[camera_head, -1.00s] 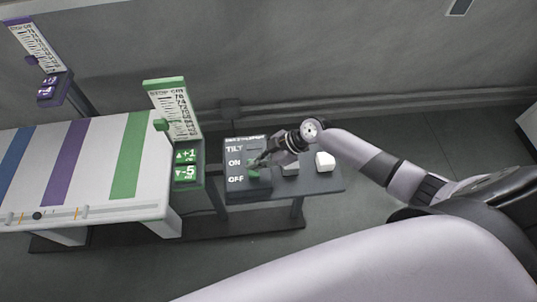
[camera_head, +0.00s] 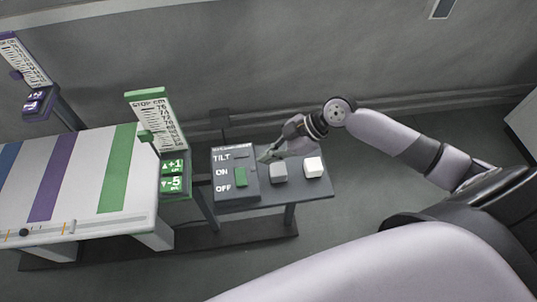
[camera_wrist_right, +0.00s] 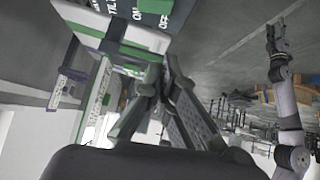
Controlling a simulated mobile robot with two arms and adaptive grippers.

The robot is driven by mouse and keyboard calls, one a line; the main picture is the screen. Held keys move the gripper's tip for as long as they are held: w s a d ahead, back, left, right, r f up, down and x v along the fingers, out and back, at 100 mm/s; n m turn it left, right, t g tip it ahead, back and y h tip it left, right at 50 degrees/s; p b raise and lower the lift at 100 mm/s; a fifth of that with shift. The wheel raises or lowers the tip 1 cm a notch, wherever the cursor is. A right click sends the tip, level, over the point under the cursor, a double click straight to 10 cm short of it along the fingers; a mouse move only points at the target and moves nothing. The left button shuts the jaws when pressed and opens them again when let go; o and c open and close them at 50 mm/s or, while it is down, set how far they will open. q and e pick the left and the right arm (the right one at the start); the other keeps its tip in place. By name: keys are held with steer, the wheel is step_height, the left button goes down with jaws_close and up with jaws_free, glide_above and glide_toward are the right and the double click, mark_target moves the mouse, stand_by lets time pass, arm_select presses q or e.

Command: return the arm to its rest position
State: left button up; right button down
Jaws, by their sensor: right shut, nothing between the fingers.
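My right arm reaches in from the right in the head view. Its right gripper (camera_head: 268,156) is shut and empty, above the small dark table (camera_head: 262,196), beside the upper right of the switch box (camera_head: 223,196). The box reads TILT, ON and OFF and has a green switch (camera_head: 241,177). In the right wrist view the fingers (camera_wrist_right: 162,75) come together with nothing between them; the green switch (camera_wrist_right: 156,5) shows at the top. Another arm with a dark gripper (camera_wrist_right: 276,38), seemingly my left, shows at the right there; its jaws are too small to judge.
A grey block (camera_head: 279,172) and a white block (camera_head: 314,167) stand on the small table, close to the gripper. A striped white table (camera_head: 85,205), a green scale (camera_head: 158,120) and its +1/-5 button panel (camera_head: 174,175) stand left. Floor right of the small table is clear.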

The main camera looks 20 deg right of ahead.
arm_select(q)
steer(key=shift+d, duration=0.3)
